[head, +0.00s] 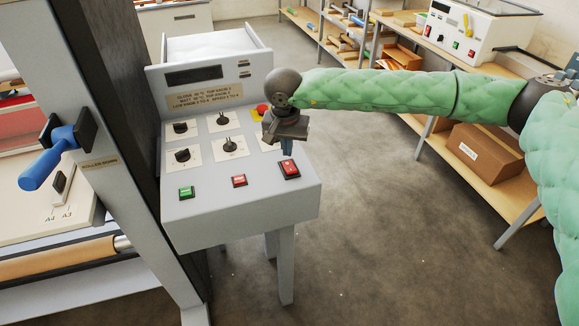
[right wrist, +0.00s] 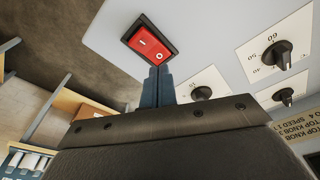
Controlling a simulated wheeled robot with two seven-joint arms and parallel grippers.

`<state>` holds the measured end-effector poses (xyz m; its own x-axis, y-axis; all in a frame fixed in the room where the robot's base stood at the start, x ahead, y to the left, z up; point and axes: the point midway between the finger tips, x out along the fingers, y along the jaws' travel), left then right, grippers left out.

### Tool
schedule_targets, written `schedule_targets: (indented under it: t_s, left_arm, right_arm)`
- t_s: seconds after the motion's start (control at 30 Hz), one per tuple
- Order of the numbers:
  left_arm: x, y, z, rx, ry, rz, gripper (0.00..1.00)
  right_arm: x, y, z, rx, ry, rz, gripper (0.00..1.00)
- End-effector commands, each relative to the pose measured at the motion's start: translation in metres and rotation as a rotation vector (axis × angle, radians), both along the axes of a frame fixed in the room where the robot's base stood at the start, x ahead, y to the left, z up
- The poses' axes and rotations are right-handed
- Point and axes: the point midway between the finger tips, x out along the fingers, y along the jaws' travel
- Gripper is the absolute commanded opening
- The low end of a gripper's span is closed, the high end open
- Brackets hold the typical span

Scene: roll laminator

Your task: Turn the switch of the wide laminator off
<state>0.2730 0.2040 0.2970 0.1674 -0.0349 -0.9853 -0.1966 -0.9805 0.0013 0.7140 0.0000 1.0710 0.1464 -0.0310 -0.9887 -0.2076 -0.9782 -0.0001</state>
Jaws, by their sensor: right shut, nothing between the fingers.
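The wide laminator's grey control panel (head: 218,196) stands left of centre in the head view. A red rocker switch in a black frame (head: 289,169) sits at its lower right corner. In the right wrist view the switch (right wrist: 144,42) shows marks I and O, with the O end nearer my fingers. I cannot tell which end is pressed in. My right gripper (head: 287,147) is shut and empty, its fingertips pointing down just beside the switch. In the right wrist view the fingertips (right wrist: 157,72) are close to the O end; contact is unclear. My left gripper is out of view.
The panel also bears a green button (head: 186,192), a red button (head: 239,181), several black knobs and a red emergency stop (head: 263,110). A blue lever (head: 48,165) sticks out at left. A bench with a white machine (head: 468,32) stands at right. Floor between is clear.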

Motion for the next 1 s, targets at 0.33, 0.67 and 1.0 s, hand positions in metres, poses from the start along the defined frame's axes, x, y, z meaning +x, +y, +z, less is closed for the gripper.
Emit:
schedule_targets:
  t_s: [0.33,0.67,1.0]
  left_arm:
    - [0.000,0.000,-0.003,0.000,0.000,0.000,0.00]
    - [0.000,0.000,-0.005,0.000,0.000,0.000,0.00]
    - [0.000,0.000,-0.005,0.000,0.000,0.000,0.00]
  right_arm:
    - [0.000,0.000,0.023,0.001,-0.001,0.000,0.00]
    - [0.000,0.000,0.042,0.000,0.001,0.000,0.00]
    - [0.000,0.000,0.043,0.000,0.001,0.000,0.00]
